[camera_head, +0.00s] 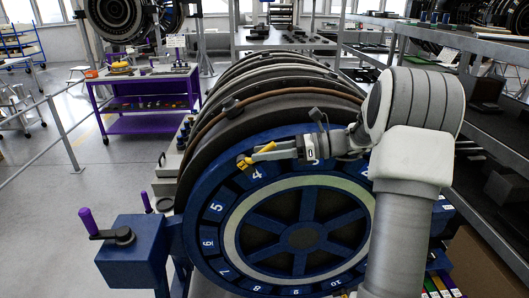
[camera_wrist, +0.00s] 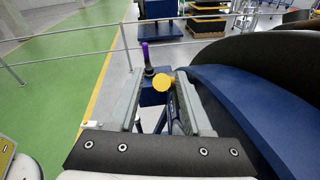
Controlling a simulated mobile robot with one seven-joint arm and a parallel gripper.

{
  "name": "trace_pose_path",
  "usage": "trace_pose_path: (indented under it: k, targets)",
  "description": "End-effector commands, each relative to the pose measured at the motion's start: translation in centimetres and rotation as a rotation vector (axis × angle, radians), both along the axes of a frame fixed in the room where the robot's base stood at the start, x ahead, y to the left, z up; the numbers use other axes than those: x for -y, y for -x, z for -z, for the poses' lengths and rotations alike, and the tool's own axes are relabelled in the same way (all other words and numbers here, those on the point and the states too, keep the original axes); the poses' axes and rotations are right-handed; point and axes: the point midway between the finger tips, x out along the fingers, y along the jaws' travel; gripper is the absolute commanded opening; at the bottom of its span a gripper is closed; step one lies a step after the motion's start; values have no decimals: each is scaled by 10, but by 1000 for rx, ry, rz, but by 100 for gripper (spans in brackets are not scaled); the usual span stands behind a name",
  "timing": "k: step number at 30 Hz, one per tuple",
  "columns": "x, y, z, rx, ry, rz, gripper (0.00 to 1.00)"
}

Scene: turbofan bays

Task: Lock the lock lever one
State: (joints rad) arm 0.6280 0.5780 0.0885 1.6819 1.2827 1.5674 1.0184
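A lever with an upright purple handle (camera_head: 88,222) and a dark hub sits on a blue box (camera_head: 133,250) at the left of the blue numbered ring (camera_head: 212,210). In the wrist view the purple handle (camera_wrist: 146,56) stands beyond my fingers, with the blue box (camera_wrist: 152,97) below it. My gripper (camera_head: 264,156) is in front of the ring's upper part, above number 4, apart from the purple lever. In the wrist view my gripper (camera_wrist: 157,75) has its fingers spread. A yellow round-ended piece (camera_wrist: 162,83) shows between them; I cannot tell whether it touches a finger.
A second purple handle (camera_head: 147,202) stands behind the first. A purple workbench (camera_head: 145,100) is at the back left and a grey railing (camera_head: 64,135) runs along the left. Shelving (camera_head: 490,130) lines the right. The floor left of the blue box is clear.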

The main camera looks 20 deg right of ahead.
Motion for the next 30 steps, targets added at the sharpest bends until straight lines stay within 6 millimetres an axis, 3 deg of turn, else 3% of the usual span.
trace_pose_path:
  k: [5,10,24,30]
  targets:
    - [1,0,0,1,0,0,50]
    - [17,6,-3,2,1,3,50]
    - [119,46,-21,1,1,3,50]
    - [149,58,-28,1,1,2,50]
